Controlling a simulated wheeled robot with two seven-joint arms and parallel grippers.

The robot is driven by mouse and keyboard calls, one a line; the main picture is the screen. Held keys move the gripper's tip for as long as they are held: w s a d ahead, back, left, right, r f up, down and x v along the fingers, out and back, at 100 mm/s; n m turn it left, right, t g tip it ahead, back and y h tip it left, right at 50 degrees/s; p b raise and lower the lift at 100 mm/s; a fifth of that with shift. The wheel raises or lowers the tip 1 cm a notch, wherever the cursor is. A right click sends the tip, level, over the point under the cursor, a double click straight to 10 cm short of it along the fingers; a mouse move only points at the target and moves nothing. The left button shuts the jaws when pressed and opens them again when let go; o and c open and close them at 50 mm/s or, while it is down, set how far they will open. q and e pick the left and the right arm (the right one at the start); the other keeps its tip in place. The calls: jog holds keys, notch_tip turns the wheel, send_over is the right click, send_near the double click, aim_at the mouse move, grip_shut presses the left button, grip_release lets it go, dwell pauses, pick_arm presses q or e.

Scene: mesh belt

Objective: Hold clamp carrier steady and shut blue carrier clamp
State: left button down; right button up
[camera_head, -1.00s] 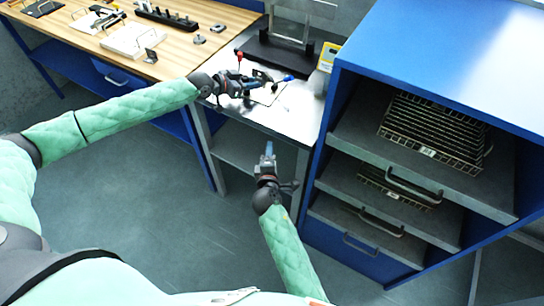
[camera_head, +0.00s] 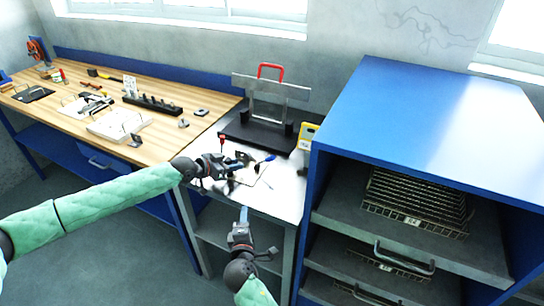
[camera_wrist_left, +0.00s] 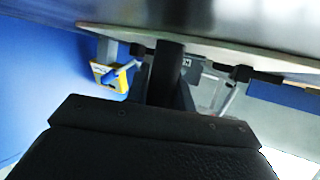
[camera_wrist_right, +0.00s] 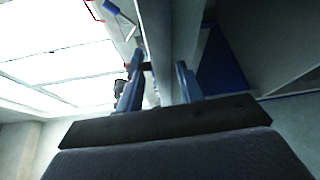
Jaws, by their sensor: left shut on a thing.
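The clamp carrier (camera_head: 262,176) is a thin pale plate on the steel bench; its edge also shows in the left wrist view (camera_wrist_left: 215,48). A red-handled clamp (camera_head: 222,140) stands at its left. The blue carrier clamp (camera_head: 267,159) is at its right, with its blue handle pointing right; its handle also appears in the right wrist view (camera_wrist_right: 111,8). I cannot tell how far that clamp is closed. My left gripper (camera_head: 234,172) is shut on the carrier and hides part of it. My right gripper (camera_head: 244,214) is open and empty at the bench's front edge, apart from the clamp.
A black-based press frame with a red handle (camera_head: 270,70) stands behind the carrier. A yellow device (camera_head: 307,135) is right of it. A blue cabinet (camera_head: 400,110) with wire racks borders the bench on the right. A wooden workbench (camera_head: 165,150) with fixtures is on the left.

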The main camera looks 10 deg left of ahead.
notch_tip(320, 180, up, 6)
jog(key=w+n, duration=0.1)
jog(key=w, duration=0.1)
jog(key=n+h, duration=0.2)
jog(key=n, duration=0.2)
send_near(271, 160)
jog(key=shift+t, duration=0.4)
jog(key=w, duration=0.7)
jog(key=w+f, duration=0.1)
jog(key=w, duration=0.3)
jog(key=shift+r, duration=0.1)
jog(key=shift+c, duration=0.3)
grip_shut()
